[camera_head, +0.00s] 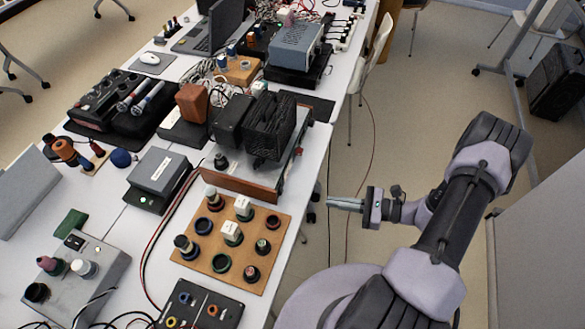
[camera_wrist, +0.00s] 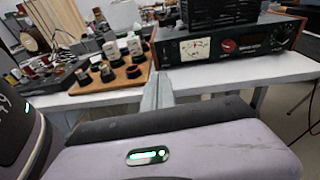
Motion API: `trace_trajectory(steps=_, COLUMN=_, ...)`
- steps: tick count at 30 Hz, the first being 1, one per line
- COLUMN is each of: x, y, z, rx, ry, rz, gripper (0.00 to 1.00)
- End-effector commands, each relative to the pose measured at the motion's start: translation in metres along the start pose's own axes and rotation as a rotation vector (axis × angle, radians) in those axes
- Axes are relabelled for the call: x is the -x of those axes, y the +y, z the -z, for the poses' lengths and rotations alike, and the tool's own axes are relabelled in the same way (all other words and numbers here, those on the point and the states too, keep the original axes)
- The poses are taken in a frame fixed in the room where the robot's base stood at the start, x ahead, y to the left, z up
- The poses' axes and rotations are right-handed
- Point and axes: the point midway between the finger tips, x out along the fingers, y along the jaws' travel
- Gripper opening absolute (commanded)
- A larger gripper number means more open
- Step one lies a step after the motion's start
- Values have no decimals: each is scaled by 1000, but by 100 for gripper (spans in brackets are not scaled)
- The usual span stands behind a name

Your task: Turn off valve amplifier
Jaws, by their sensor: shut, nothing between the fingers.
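The valve amplifier (camera_head: 240,180) has a dark chassis with wooden sides and black blocks on top, and stands near the right edge of the white table in the head view. Its front panel (camera_wrist: 270,42) faces the wrist camera, with a pale meter (camera_wrist: 197,47) at the left, a red round part (camera_wrist: 228,46) beside it, and small controls at the right. I cannot tell which control is the power switch or its position. My gripper (camera_head: 335,203) is shut and empty, off the table's right edge, apart from the amplifier; its fingers (camera_wrist: 158,90) also show in the wrist view.
A wooden board (camera_head: 190,248) with several coloured sockets and plugs lies in front of the amplifier. A grey box (camera_head: 160,170) stands left of it. Cables run along the table. The floor right of the table is open; a white chair (camera_head: 372,75) stands farther back.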

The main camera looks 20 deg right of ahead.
Motion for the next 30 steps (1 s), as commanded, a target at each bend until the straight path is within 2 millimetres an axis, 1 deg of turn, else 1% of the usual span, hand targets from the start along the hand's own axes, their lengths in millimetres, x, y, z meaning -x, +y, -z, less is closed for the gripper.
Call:
trace_trajectory(steps=1, x=1, y=2, z=5, rx=-25, ry=-17, rz=27, gripper=0)
trace_trajectory(steps=4, x=2, y=2, z=13, rx=-44, ry=-33, rz=58, gripper=0)
trace_trajectory(steps=13, x=1, y=3, z=15, rx=-46, ry=-34, rz=58, gripper=0)
trace_trajectory(steps=16, x=-6, y=3, z=15, rx=-46, ry=-35, rz=55, gripper=0)
trace_trajectory(steps=20, x=-31, y=2, z=15, rx=-47, ry=-35, rz=52, gripper=0)
trace_trajectory(steps=30, x=-105, y=-1, z=13, rx=-47, ry=-34, rz=52, gripper=0)
